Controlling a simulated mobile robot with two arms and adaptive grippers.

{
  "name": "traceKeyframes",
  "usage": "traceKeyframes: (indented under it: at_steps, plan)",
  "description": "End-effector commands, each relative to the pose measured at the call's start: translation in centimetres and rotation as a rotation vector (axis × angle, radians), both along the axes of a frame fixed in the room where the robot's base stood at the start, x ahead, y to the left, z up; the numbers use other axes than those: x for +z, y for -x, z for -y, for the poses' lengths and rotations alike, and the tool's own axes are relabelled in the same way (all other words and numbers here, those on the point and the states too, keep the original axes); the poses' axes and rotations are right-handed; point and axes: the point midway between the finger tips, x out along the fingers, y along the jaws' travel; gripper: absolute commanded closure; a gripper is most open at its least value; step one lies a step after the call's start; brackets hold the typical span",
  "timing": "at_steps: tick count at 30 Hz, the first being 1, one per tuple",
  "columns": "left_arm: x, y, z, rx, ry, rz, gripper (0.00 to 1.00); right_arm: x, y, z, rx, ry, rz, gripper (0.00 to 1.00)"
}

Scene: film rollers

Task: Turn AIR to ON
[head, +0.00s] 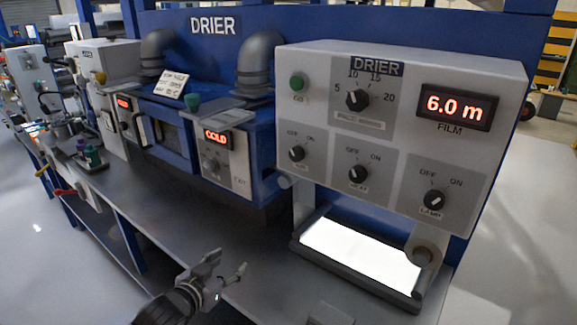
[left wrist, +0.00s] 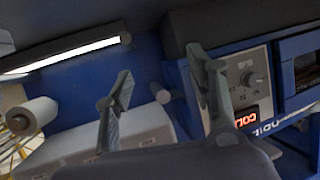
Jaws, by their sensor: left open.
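The grey DRIER control box (head: 400,62) stands on the right of the bench. Its lower left panel has a small black knob, the AIR knob (head: 297,153), with OFF and ON printed above it. Its label is too small to read clearly, and I cannot tell which way its pointer faces. My left gripper (head: 229,263) is open and empty, low over the front edge of the bench, below and left of the knob and apart from it. In the left wrist view its two fingers (left wrist: 160,85) are spread with nothing between them. My right gripper is not in view.
The HEAT knob (head: 359,174) and LAMP knob (head: 434,200) sit right of the AIR knob, and a larger dial (head: 357,100) above. A lit white panel (head: 362,250) lies below the box. A blue oven unit (head: 165,140) reading COLD stands left.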

Motion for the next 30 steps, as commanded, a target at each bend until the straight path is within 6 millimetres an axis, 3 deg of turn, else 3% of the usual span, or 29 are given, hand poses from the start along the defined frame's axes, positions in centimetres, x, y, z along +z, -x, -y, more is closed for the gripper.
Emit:
traceKeyframes:
  at_steps: [1, 4, 6, 10, 17, 30]
  plan:
    - [4.5, -1.0, 0.6, -0.046, 0.009, 0.090, 0.49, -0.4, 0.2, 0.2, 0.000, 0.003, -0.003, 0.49]
    - [11.6, -1.0, 2.2, -0.135, 0.048, 0.215, 0.49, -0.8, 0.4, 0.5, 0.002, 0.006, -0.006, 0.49]
    - [15.5, -0.4, 3.0, -0.191, 0.066, 0.276, 0.49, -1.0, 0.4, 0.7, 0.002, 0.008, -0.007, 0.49]
    - [19.8, 1.0, 3.9, -0.262, 0.092, 0.341, 0.49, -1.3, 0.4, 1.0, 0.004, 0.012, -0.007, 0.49]
    - [22.1, 1.4, 4.8, -0.300, 0.111, 0.366, 0.49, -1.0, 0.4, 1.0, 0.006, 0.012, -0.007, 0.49]
    - [22.3, -5.6, 10.0, -0.299, 0.109, 0.366, 0.49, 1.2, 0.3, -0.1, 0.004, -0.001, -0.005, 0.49]
